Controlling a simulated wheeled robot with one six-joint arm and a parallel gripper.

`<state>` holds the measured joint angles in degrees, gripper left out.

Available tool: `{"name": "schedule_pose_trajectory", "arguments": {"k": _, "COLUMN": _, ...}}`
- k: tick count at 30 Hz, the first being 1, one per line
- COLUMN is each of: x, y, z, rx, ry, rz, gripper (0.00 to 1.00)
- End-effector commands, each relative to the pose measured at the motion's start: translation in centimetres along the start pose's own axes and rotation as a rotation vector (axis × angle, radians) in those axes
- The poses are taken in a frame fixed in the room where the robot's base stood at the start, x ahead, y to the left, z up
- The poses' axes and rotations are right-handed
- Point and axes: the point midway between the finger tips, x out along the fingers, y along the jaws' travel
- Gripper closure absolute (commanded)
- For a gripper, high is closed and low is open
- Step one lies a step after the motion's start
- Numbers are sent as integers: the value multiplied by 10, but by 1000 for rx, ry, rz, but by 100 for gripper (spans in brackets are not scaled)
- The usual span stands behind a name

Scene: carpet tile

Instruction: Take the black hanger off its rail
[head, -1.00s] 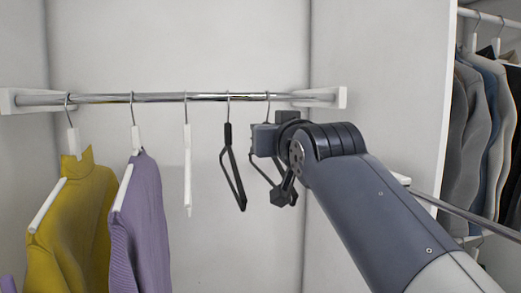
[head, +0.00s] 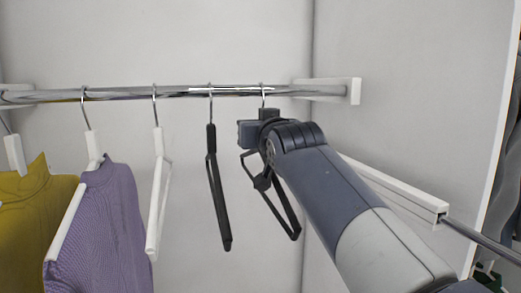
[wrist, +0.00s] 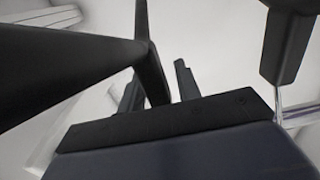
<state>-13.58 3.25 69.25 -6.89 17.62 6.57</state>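Two black hangers hang by metal hooks from the chrome rail (head: 130,94). The right-hand black hanger (head: 285,215) is at my gripper (head: 266,117), its hook still over the rail and its lower frame showing below my wrist. In the wrist view, a dark part of this hanger (wrist: 80,62) crosses close to the lens and runs down between the two fingers (wrist: 158,88). The fingers stand apart, with a gap visible on the right side. The other black hanger (head: 218,190) hangs free to the left; its neck and hook likely show at the wrist view's right (wrist: 287,45).
Left of the black hangers hang an empty white hanger (head: 159,195), a purple sweater (head: 105,220) and a mustard garment (head: 35,215). A white rail bracket (head: 335,90) and the side wall are close on the right, with a lower white bracket (head: 395,185) and rail.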

Motion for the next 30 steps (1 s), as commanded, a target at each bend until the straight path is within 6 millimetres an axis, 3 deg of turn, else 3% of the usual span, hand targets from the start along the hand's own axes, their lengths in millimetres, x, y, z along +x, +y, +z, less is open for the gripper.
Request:
{"name": "schedule_pose_trajectory", "arguments": {"k": 11, "x": 0, "y": 0, "z": 0, "rx": 0, "ry": 0, "rz": 0, "gripper": 99}}
{"name": "schedule_pose_trajectory", "arguments": {"k": 30, "x": -1, "y": 0, "z": -8, "rx": 0, "ry": 1, "rz": 0, "gripper": 100}}
